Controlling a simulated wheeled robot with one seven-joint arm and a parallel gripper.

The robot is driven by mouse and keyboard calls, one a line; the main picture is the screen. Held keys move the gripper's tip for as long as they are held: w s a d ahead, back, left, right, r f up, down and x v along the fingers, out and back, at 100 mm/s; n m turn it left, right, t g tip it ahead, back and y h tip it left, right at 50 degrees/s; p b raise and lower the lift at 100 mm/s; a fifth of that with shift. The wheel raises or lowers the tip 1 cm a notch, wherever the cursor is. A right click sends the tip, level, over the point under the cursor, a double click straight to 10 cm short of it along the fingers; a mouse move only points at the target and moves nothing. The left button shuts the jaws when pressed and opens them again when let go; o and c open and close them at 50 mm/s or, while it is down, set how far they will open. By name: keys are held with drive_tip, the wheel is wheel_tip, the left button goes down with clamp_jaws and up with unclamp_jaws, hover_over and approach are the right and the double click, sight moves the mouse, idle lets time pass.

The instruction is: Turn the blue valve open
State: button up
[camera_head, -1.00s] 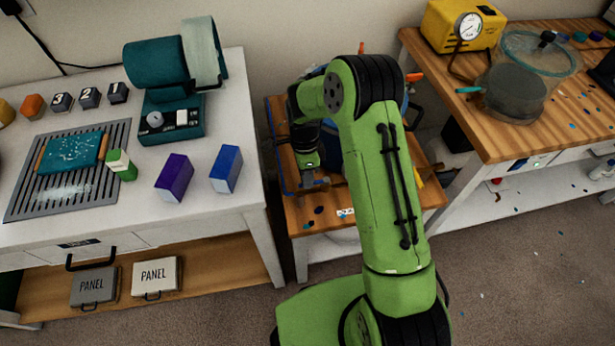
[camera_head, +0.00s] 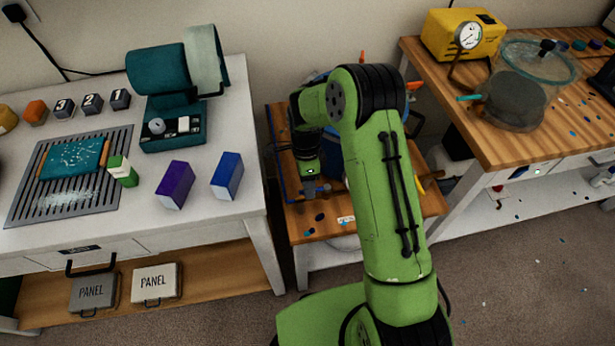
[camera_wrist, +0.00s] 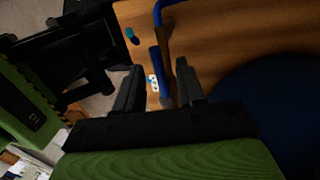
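My gripper (camera_wrist: 159,68) is open, its two black fingers apart, with no object clearly held between them. In the head view my gripper (camera_head: 312,188) hangs over the small wooden table, partly hidden by my green arm. A bent blue bar (camera_wrist: 158,58) lies just beyond the fingertips in the wrist view; I cannot tell whether it touches them. A teal-blue lever (camera_head: 468,98) sticks out left from the clear vacuum chamber (camera_head: 520,95) on the right bench, and may be the blue valve. My gripper is well to the left of it.
A large dark blue round vessel (camera_wrist: 272,115) stands close to the right of my gripper. A yellow pump with a gauge (camera_head: 456,32) is behind the chamber. The white left table (camera_head: 60,225) holds a teal machine (camera_head: 172,125) and boxes. Gaps separate the tables.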

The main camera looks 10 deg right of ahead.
drive_tip(key=w+r+p, duration=0.3)
drive_tip(key=r, duration=1.2)
drive_tip(key=shift+r+p, duration=0.25)
drive_tip(key=shift+p, duration=0.1)
drive_tip(key=s+d+r+n+t+p, duration=0.1)
drive_tip(key=s+d+r+n+t, duration=0.1)
drive_tip(key=s+r+n, duration=0.35)
drive_tip(key=s+d+r+n+t, duration=0.25)
drive_tip(key=s+r, duration=0.35)
drive_tip(key=r, duration=0.4)
drive_tip(key=s+r+n+t+p, duration=0.1)
drive_tip(key=s+r+n+t, duration=0.1)
drive_tip(key=s+n, duration=0.8)
drive_tip(key=s+t, duration=0.1)
drive_tip(key=s, duration=0.4)
drive_tip(key=shift+d, duration=0.35)
